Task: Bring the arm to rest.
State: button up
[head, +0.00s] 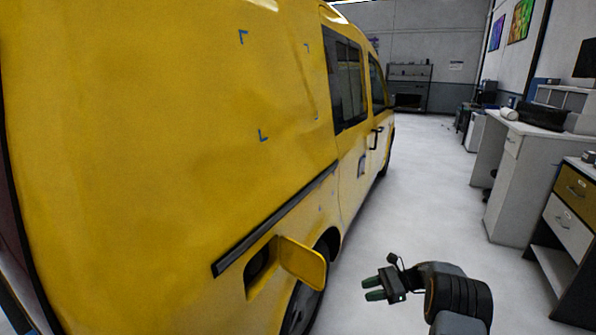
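My gripper (374,289) is at the lower right of the head view, at the end of my dark arm. Its two greenish fingers point left and are parted, with nothing between them. It hangs over the pale floor, apart from the yellow van (170,150) on the left. The van's fuel flap (303,262) stands open a short way to the left of the gripper.
Blue corner marks (263,136) sit on the van's side panel. White desks (510,180) and a drawer unit (572,215) stand along the right. A shelf (408,88) is at the back wall. The floor (420,180) between van and desks is clear.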

jog(key=s+a+r+n+t+h+p, duration=0.1)
jog(key=s+a+r+n+h+p, duration=0.2)
jog(key=s+r+n+h, duration=0.4)
jog(key=s+a+r+n+t+h+p, duration=0.2)
jog(key=s+r+n+h, duration=0.5)
jog(key=s+r, duration=0.7)
jog(key=s+a+n+p, duration=0.1)
jog(key=s+a+n, duration=0.1)
jog(key=s, duration=0.4)
jog(key=shift+a+r+n+t+h, duration=0.15)
jog(key=shift+a+n+t+h, duration=0.15)
jog(key=shift+s, duration=0.1)
